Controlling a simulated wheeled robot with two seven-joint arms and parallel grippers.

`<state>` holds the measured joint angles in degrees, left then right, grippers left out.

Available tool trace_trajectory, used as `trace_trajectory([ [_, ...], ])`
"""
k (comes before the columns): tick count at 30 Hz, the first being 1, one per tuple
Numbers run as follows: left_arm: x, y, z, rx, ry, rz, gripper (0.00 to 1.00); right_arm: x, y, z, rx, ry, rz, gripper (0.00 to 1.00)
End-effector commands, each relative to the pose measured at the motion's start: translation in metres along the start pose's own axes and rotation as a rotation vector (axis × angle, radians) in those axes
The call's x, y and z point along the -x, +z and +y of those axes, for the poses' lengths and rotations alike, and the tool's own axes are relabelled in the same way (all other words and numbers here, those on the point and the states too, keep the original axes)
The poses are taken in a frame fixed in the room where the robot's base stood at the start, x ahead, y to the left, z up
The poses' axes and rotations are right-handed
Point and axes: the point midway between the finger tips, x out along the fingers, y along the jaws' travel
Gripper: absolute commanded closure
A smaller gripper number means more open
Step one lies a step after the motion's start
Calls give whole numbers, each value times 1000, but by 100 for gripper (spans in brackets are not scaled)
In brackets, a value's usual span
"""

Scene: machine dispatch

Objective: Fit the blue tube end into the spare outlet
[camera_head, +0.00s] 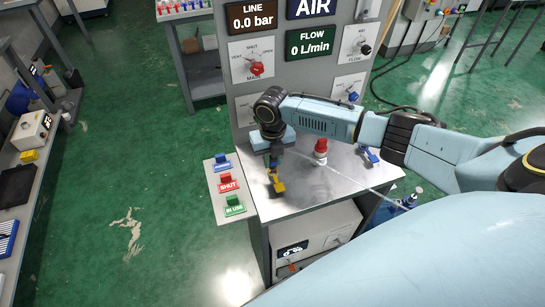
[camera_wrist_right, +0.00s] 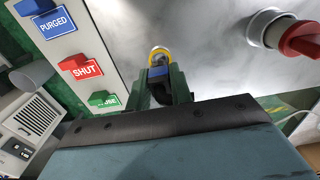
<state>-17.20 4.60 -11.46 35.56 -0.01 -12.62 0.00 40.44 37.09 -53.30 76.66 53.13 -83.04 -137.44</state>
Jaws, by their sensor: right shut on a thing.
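My right gripper (camera_head: 274,163) points down over the left part of the metal bench top. In the right wrist view its fingers (camera_wrist_right: 160,88) are shut on a blue piece (camera_wrist_right: 157,73) with a yellow ring at its far end. A yellow part (camera_head: 278,186) shows just below the fingers in the head view. I cannot tell whether the held blue piece is the tube end, or whether it touches the bench. A red-topped fitting (camera_head: 320,147) stands to the right, also in the wrist view (camera_wrist_right: 303,38). The spare outlet cannot be told for sure. My left gripper is out of view.
The grey panel (camera_head: 300,72) stands behind the bench, with LINE reading 0.0 bar and FLOW 0 L/min. A blue-handled fitting (camera_head: 370,155) is at the bench's right. Blue, red and green tags stand on a side plate (camera_head: 214,179). A thin pale line (camera_head: 370,187) crosses the bench.

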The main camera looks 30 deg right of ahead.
Motion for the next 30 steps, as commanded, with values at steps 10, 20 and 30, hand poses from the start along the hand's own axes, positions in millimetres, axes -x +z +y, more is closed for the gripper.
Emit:
trace_trajectory([
  [10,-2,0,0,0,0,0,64,-3,0,0,0,0,0,100],
  [20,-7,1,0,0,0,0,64,-10,0,0,0,0,0,100],
  [30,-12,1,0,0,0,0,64,-18,0,0,0,0,0,100],
])
